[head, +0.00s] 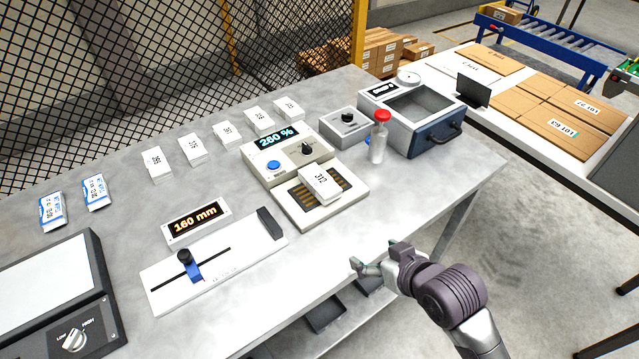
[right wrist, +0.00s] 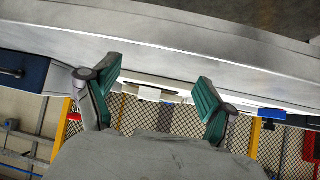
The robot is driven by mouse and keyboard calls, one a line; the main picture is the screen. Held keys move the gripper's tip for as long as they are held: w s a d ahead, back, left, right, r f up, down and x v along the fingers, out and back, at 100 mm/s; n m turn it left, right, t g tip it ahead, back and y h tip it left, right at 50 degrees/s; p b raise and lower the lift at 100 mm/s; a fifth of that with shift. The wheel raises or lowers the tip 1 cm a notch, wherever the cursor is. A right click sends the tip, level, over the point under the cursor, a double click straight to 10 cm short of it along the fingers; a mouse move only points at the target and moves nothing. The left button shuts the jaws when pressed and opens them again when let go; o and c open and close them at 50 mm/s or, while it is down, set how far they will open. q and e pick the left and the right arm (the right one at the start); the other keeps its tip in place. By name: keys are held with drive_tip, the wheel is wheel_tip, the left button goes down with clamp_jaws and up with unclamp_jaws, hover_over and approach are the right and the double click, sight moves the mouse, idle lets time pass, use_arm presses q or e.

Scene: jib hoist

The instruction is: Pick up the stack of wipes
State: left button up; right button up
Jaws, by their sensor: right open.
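A white stack marked 312 (head: 320,183), likely wipes, lies on the slatted plate (head: 348,203) of a white device whose display reads 260 %. Several similar white numbered stacks (head: 191,148) lie in a row along the back of the table. My right gripper (head: 376,262) is in front of the table's near edge, apart from the stacks. In the right wrist view its two green-padded fingers (right wrist: 158,78) are spread with nothing held. A small white block (right wrist: 150,94) shows beyond them; I cannot tell which thing it is. My left gripper is out of view.
A red-topped bottle (head: 378,140) and a grey box with a window (head: 416,108) stand right of the device. A slider gauge (head: 215,268) with a 160 mm display lies left. Blue-white packets (head: 52,210) lie far left. Bare table lies between the device and front edge.

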sight(321, 181)
drive_tip(key=w+a+r+n+t+y, duration=0.25)
drive_tip(key=w+a+r, duration=0.25)
drive_tip(key=w+r, duration=0.3)
drive_tip(key=shift+m+g+y, duration=0.25)
drive_tip(key=shift+y, duration=0.1)
drive_tip(key=x, duration=0.5)
drive_tip(key=d+p+x, duration=0.1)
drive_tip(key=x, duration=0.2)
drive_tip(key=shift+w+a+f, duration=0.1)
drive_tip(key=shift+w+f, duration=0.15)
drive_tip(key=shift+f, duration=0.2)
drive_tip(key=shift+p+x, duration=0.6)
drive_tip(key=shift+x, duration=2.5)
drive_tip(key=shift+d+f, duration=0.15)
drive_tip(key=shift+d, duration=0.05)
drive_tip(key=c, duration=1.4)
drive_tip(key=shift+o, duration=0.2)
